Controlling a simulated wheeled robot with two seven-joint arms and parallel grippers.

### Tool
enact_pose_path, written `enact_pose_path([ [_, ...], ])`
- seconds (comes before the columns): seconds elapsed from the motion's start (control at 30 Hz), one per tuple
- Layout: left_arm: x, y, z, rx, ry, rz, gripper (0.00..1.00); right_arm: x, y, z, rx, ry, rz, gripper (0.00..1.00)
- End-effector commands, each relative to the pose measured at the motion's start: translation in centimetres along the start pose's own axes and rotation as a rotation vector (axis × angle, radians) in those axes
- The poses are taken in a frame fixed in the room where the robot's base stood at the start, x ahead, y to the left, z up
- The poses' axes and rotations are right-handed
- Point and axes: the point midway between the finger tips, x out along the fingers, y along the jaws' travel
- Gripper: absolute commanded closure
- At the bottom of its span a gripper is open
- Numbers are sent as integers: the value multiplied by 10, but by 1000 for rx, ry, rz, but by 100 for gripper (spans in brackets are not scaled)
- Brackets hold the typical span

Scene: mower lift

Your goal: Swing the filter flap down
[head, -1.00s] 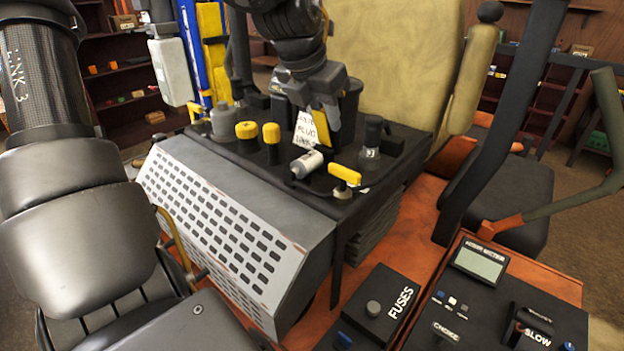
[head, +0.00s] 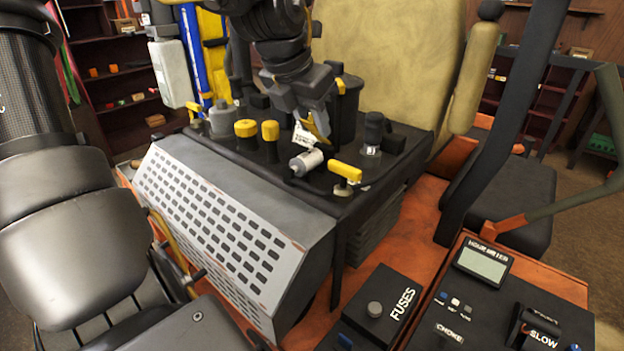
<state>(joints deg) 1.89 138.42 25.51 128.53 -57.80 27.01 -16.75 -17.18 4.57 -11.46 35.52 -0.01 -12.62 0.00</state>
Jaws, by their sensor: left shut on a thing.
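My left gripper (head: 312,125) reaches down from the top middle over the black deck behind the grey perforated cover. It is shut on a small yellow piece (head: 318,124) with a white printed label (head: 301,137). The piece looks like part of the filter flap, but the jaws hide most of it, and I cannot make out its hinge. The label is tilted and its print is unreadable. A white-and-grey cylinder (head: 306,161) lies just below the label. My right gripper is not in view.
Yellow-capped fillers (head: 270,131), a yellow T-handle (head: 345,171) and a dark capped post (head: 373,132) stand close around the gripper. The grey perforated cover (head: 215,215) lies in front. The seat (head: 390,60) rises behind. The fuse box (head: 375,305) and control panel are at lower right.

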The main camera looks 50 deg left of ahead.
Motion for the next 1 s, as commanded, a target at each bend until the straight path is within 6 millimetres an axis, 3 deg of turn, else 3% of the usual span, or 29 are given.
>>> enact_pose_path([
  [0.2, 3, 0, -17, 1, 4, 0, 81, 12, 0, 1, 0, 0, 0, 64],
  [1.0, 11, 0, -40, 1, 6, 0, 81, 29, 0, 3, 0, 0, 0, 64],
])
